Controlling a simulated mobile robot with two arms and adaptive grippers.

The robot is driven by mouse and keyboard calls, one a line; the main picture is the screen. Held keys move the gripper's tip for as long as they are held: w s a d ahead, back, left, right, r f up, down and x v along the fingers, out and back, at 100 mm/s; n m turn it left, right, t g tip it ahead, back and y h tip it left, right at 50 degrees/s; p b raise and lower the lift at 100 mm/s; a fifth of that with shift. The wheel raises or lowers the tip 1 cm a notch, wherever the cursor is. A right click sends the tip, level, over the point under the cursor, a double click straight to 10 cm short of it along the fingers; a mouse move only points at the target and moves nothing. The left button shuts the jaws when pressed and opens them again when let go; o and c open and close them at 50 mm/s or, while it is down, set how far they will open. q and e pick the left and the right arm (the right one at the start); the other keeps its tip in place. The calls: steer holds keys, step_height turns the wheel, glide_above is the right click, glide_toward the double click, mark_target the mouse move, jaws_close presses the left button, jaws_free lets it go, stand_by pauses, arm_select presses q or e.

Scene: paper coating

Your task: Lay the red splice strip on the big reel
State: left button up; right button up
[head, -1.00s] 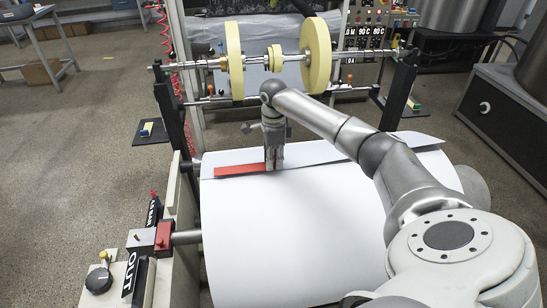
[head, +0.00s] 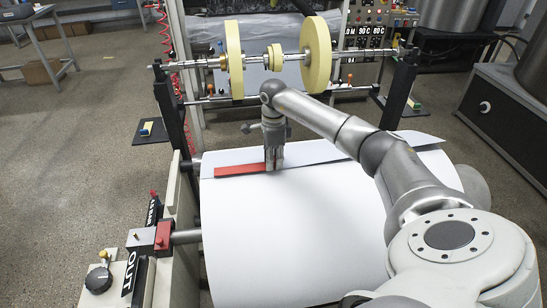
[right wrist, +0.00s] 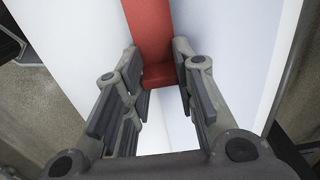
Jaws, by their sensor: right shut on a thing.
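The red splice strip (head: 243,170) lies along the upper side of the big white reel (head: 290,235), close to the edge of a paper sheet. My right gripper (head: 273,167) is at the strip's right end, pointing down and shut on it. In the right wrist view the red strip (right wrist: 149,28) runs away from between the two fingers (right wrist: 157,60), with its near end between them. Whether the whole strip touches the paper I cannot tell. My left gripper is not in view.
Black uprights (head: 174,115) flank the reel. A control box with a knob (head: 98,279) and a red block (head: 163,236) stands at the front left. The reel's front surface is clear.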

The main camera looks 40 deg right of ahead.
steer(key=shift+f+b, duration=0.4)
steer(key=shift+f, duration=0.2)
stand_by(0.4)
steer(key=o, duration=0.8)
step_height(320, 180, up, 12)
stand_by(0.6)
